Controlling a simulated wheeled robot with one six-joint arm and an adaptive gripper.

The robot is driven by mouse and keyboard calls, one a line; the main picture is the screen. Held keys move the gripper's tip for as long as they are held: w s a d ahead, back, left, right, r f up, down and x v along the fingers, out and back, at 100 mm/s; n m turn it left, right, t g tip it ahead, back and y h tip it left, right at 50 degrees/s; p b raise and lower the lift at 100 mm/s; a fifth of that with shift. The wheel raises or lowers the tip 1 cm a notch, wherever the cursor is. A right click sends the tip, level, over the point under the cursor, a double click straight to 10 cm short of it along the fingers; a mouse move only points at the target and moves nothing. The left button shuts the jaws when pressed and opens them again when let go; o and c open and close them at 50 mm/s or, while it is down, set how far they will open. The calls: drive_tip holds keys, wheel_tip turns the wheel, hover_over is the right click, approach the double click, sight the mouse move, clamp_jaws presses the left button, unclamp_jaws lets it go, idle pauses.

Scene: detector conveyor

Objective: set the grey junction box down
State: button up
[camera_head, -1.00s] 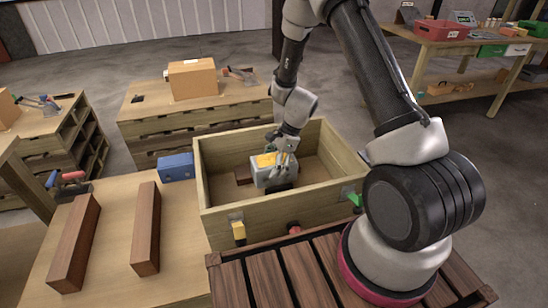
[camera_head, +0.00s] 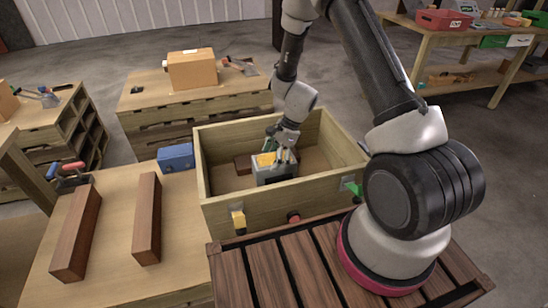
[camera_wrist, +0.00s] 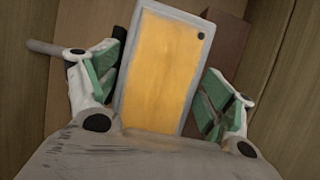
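The grey junction box (camera_head: 275,175) with a yellow top sits level in the wooden crate (camera_head: 232,217), near its front wall. Its underside is hidden behind that wall. In the wrist view the box (camera_wrist: 158,70) lies between the green-padded fingers of my gripper (camera_wrist: 163,88). The fingers are spread, with a narrow gap showing beside the box, clearer on the right. In the head view my gripper (camera_head: 283,150) reaches down over the box from above.
A blue box (camera_head: 176,157) stands left of the crate. Two brown beams (camera_head: 147,220) lie on the left table. The crate's right side has free floor.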

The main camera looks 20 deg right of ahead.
drive_tip(key=shift+o, duration=0.6)
drive_tip(key=shift+r, duration=0.4)
drive_tip(key=s+d+r+n+t, duration=0.1)
drive_tip(key=s+d+r+n, duration=0.2)
drive_tip(key=r, duration=0.7)
drive_tip(key=s+d+r+n+h, duration=0.1)
drive_tip(key=s+d+r+n, duration=0.1)
drive_tip(key=r, duration=0.7)
drive_tip(key=s+d+r+n+t, duration=0.1)
drive_tip(key=s+d+r+n, duration=0.2)
drive_tip(key=r, duration=0.7)
drive_tip(key=s+d+r+n+t+h, duration=0.1)
drive_tip(key=s+d+r+n, duration=0.2)
drive_tip(key=s, duration=0.6)
drive_tip(key=s+d+r+n+t+h, duration=0.1)
drive_tip(key=s+d+r+n+h, duration=0.1)
drive_tip(key=s+d+r+n, duration=0.2)
drive_tip(key=s+r+n, duration=0.3)
drive_tip(key=s, duration=0.2)
drive_tip(key=shift+s, duration=0.3)
